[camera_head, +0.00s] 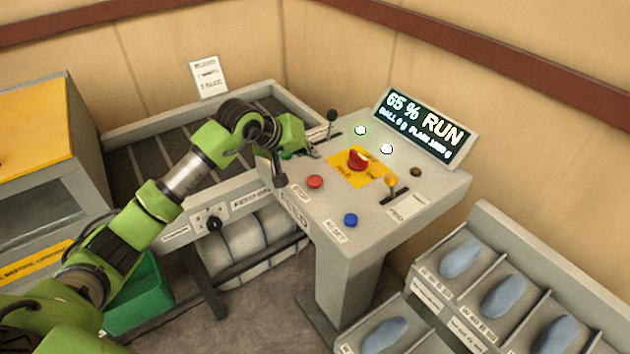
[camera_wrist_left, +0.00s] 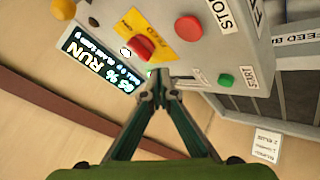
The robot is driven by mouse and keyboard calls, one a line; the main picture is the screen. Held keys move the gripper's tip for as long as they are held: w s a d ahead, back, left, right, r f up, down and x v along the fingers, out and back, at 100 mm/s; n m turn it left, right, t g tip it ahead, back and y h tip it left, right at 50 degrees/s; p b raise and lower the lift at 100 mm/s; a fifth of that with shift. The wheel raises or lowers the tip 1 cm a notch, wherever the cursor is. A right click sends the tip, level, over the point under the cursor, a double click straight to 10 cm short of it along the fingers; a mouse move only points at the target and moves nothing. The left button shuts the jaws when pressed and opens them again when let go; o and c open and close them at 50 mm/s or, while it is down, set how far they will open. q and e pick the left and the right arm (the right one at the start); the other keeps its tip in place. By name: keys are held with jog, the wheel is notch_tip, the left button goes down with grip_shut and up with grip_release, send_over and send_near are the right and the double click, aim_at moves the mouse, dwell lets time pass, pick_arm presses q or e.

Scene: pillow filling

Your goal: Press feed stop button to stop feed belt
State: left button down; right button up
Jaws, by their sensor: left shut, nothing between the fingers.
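The feed stop button is a red round button (camera_head: 315,181) beside a STOP label, near the front left of the sloped control panel (camera_head: 318,212). In the left wrist view it shows as a red dome (camera_wrist_left: 188,28), uncovered. My left gripper (camera_head: 312,151) is over the panel's left part, beyond the stop button and apart from it. In the left wrist view its fingertips (camera_wrist_left: 158,82) are together with nothing between them. A green START button (camera_wrist_left: 226,80) lies to their right; in the head view my gripper partly hides it. The display (camera_head: 424,127) reads 65 % RUN. My right gripper is not in view.
A blue button (camera_head: 350,220), a yellow lever (camera_head: 391,183) and a black-knobbed lever (camera_head: 332,116) also stand on the panel. The feed belt (camera_head: 150,160) is behind my left arm. Bins (camera_head: 485,222) stand right.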

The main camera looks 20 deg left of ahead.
pick_arm(q)
jog(key=b, duration=0.2)
send_over(312, 181)
notch_tip(312, 181, down, 4)
jog(key=shift+f, duration=0.15)
jog(key=shift+f+b, duration=0.6)
jog(key=shift+d, duration=0.1)
dwell(0.7)
jog(key=shift+f+b, duration=0.4)
jog(key=shift+b, duration=0.3)
